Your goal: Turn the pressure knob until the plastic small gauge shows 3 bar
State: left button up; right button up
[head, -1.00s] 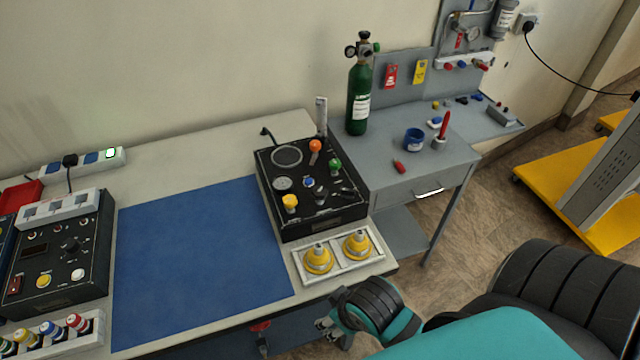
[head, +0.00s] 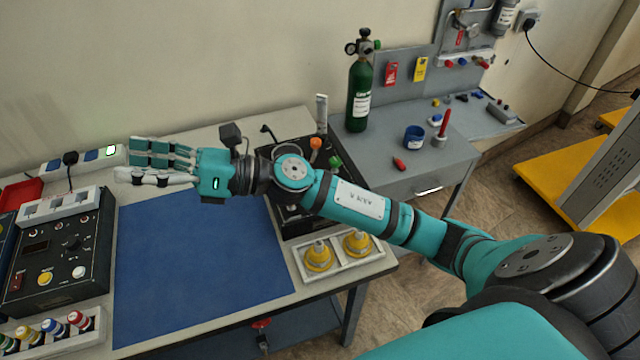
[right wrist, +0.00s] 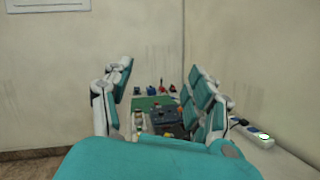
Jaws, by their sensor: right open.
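The black trainer panel (head: 312,222) stands at the right end of the bench, mostly covered by my right arm. Its orange valve (head: 315,143) and green knob (head: 334,162) show above the arm. The small gauge and the pressure knob are hidden behind my arm in the head view, so no reading shows. My right gripper (head: 126,162) is open and empty, pointing left, well left of the panel and above the bench's left part. In the right wrist view its fingers (right wrist: 160,102) stand wide apart. My left gripper is not in view.
A blue mat (head: 200,270) lies below the arm. A black control box (head: 62,250) stands at left, near a power strip (head: 85,160). Yellow fittings sit in a tray (head: 338,266). A green cylinder (head: 359,95) stands on the grey side table (head: 440,165).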

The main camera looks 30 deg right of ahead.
jog(key=w+d+f+n+g+h, duration=0.1)
jog(key=d+f+n+g+h, duration=0.9)
jog(key=n, duration=0.5)
jog(key=w+d+n+h, duration=0.25)
jog(key=d+h, duration=0.75)
jog(key=d, duration=1.2)
jog(key=shift+n+t, duration=0.35)
jog(key=shift+t, duration=0.05)
jog(key=f+p, duration=0.1)
jog(key=f, duration=0.4)
jog(key=f+p, duration=0.2)
jog(key=f, duration=0.3)
jog(key=f+p, duration=0.2)
jog(key=f, duration=0.3)
jog(key=shift+s+f, duration=0.4)
jog(key=shift+f, duration=0.55)
